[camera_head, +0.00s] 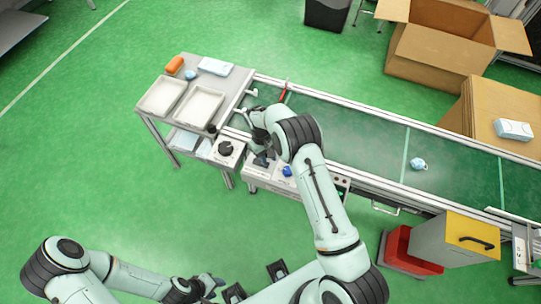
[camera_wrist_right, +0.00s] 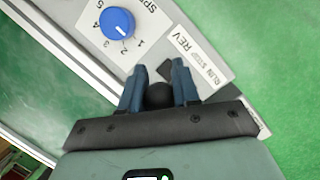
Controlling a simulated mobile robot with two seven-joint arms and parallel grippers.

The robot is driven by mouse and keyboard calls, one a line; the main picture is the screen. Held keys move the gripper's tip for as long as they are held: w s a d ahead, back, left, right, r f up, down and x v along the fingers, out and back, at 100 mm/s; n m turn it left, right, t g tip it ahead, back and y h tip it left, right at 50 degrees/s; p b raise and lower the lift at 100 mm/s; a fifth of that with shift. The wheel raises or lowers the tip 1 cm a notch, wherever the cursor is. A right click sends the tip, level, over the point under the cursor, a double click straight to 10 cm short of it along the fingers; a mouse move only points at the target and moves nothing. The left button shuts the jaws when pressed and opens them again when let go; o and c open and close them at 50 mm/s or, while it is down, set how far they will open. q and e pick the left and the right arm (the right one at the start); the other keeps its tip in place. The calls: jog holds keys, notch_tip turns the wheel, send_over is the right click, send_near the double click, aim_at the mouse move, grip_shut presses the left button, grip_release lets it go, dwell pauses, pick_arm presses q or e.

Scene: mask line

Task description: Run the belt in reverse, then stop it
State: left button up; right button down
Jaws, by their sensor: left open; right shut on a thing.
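The conveyor belt (camera_head: 370,132) is a long green band between pale rails. A control panel (camera_head: 258,178) is fixed to its near side. My right gripper (camera_wrist_right: 160,92) is shut on a black switch knob (camera_wrist_right: 160,95) beside that label. The fingers hide much of the switch, so I cannot tell its setting. My right gripper also shows in the head view (camera_head: 262,161). My left gripper (camera_head: 212,285) is open and empty, low over the floor, away from the panel.
A blue speed knob (camera_wrist_right: 117,23) is close to my right fingers. A black knob (camera_head: 226,148) tops a box left of the panel. A pale blue mask (camera_head: 418,164) lies on the belt. Trays (camera_head: 198,107) stand left; a yellow-topped box (camera_head: 470,236) stands right.

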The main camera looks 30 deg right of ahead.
pick_arm(q)
jog(key=shift+w+a+r, duration=0.3)
jog(key=shift+w+r, duration=0.2)
jog(key=shift+w, duration=0.1)
pick_arm(e)
jog(key=shift+w+a+r, duration=0.2)
jog(key=shift+w+a, duration=0.2)
jog(key=shift+w, duration=0.1)
jog(key=shift+w+a+r, duration=0.2)
jog(key=shift+w+a, duration=0.2)
jog(key=shift+w, duration=0.1)
jog(key=c, duration=0.8)
grip_release()
jog(key=shift+f, duration=0.1)
jog(key=shift+s, duration=0.1)
jog(key=shift+r, duration=0.5)
pick_arm(q)
jog(key=shift+w+r+p, duration=0.3)
jog(key=shift+r+p, duration=0.15)
jog(key=shift+p, duration=0.15)
pick_arm(e)
jog(key=v, duration=1.2)
jog(key=shift+r, duration=0.25)
